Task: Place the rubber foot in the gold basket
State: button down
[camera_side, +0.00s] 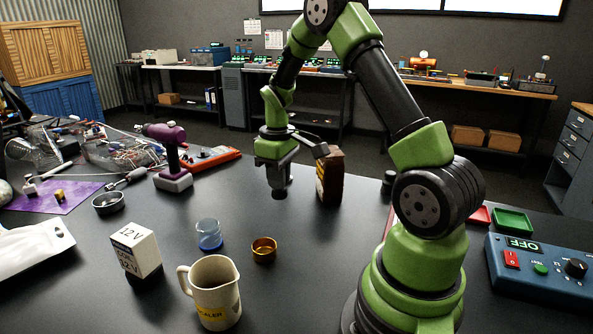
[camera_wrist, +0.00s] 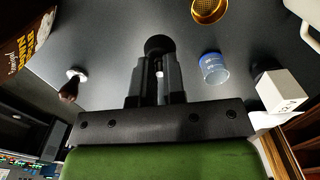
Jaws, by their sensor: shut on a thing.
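The rubber foot (camera_wrist: 159,45) is a round black piece between my fingertips in the wrist view. My gripper (camera_wrist: 158,75) is shut on it. In the side view my gripper (camera_side: 279,182) points down over the dark table, with the foot (camera_side: 279,195) low at its tips; its exact height above the table is hard to tell. The gold basket (camera_side: 264,250) is a small round open cup on the table, nearer the camera than my gripper and slightly left of it. The basket (camera_wrist: 208,9) also shows at the top edge of the wrist view, apart from the foot.
A blue-bottomed clear cup (camera_side: 209,235) stands left of the basket. A mug (camera_side: 214,292) and a 12 V box (camera_side: 136,250) stand nearer the camera. A brown bag (camera_side: 330,178) stands close right of my gripper. The table between gripper and basket looks clear.

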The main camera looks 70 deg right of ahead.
jog(key=a+n, duration=0.5)
jog(key=a, duration=0.2)
jog(key=shift+a+f, duration=0.2)
jog(key=shift+f, duration=4.85)
jog(key=c, duration=1.1)
grip_release()
notch_tip(320, 180, up, 7)
